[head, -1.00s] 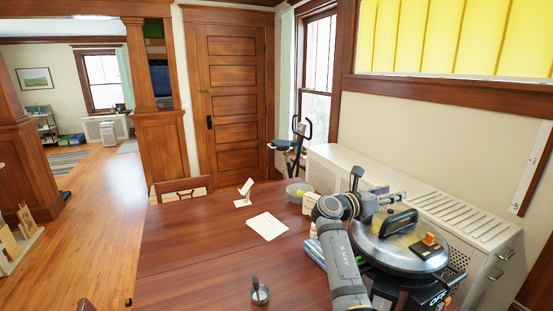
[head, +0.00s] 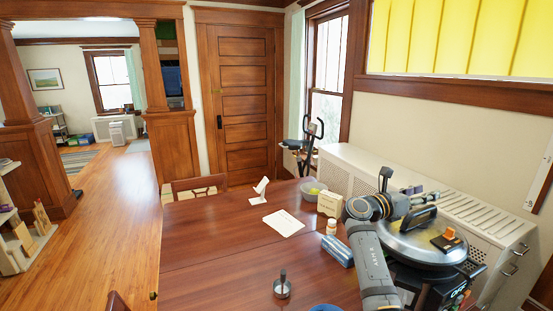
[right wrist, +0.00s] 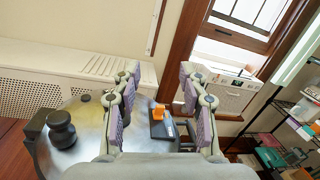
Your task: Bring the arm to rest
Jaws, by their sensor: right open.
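My right arm (head: 372,262) rises from the bottom of the head view and bends to the right at its elbow. My right gripper (head: 420,190) is at the end of that bend, in front of the white radiator cover and beside the round metal lid. The right wrist view shows its two fingers (right wrist: 158,105) spread apart with nothing between them. Beyond the fingers are the lid and a black piece with an orange block. My left gripper is not in view.
The metal lid (head: 395,240) with a black handle sits close under my right arm. The wooden table (head: 215,250) holds a paper sheet (head: 284,223), a white stand (head: 260,190), a blue package (head: 338,251) and a dark-handled object (head: 282,287). The table's left part is mostly clear.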

